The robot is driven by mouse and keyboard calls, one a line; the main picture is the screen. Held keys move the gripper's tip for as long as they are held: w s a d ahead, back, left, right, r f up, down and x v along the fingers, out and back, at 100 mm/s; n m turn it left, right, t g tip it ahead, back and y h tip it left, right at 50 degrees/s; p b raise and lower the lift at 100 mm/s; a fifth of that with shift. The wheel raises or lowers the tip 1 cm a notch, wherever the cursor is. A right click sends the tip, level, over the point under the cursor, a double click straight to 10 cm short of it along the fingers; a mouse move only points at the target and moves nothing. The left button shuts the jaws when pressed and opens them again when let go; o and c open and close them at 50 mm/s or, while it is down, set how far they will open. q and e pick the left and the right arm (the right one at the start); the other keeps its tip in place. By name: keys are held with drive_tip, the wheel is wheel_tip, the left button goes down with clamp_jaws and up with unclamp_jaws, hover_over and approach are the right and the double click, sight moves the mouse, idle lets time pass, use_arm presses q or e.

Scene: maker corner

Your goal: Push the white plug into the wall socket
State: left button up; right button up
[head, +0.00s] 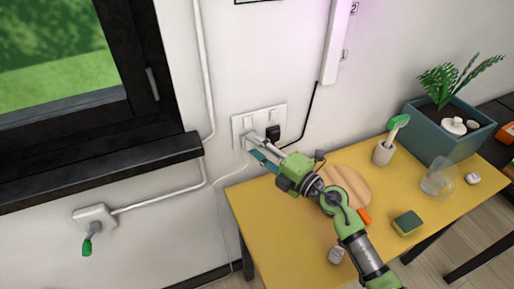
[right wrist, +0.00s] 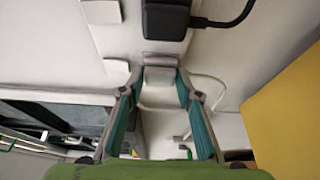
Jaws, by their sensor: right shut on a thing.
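The wall socket (head: 239,124) is a wide white plate with light switches, low on the wall above the table's back left corner. A black plug (head: 273,132) sits in its right half; it also shows in the right wrist view (right wrist: 165,19). My right gripper (head: 252,147) is at the plate's lower left part, shut on the white plug (right wrist: 160,77). The plug is between the fingertips, close against the plate. Its face is hidden, so I cannot tell how far in it is. A thin white cable (head: 217,190) hangs below it. My left gripper is not in view.
The yellow table (head: 285,240) carries a round wooden board (head: 350,186), a sponge (head: 407,223), a brush in a cup (head: 384,153), a clear container and a planter (head: 450,130). A dark window sill (head: 100,170) and a white wall box (head: 95,215) are at left.

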drive_tip(key=o, duration=1.1)
drive_tip(key=v, duration=1.2)
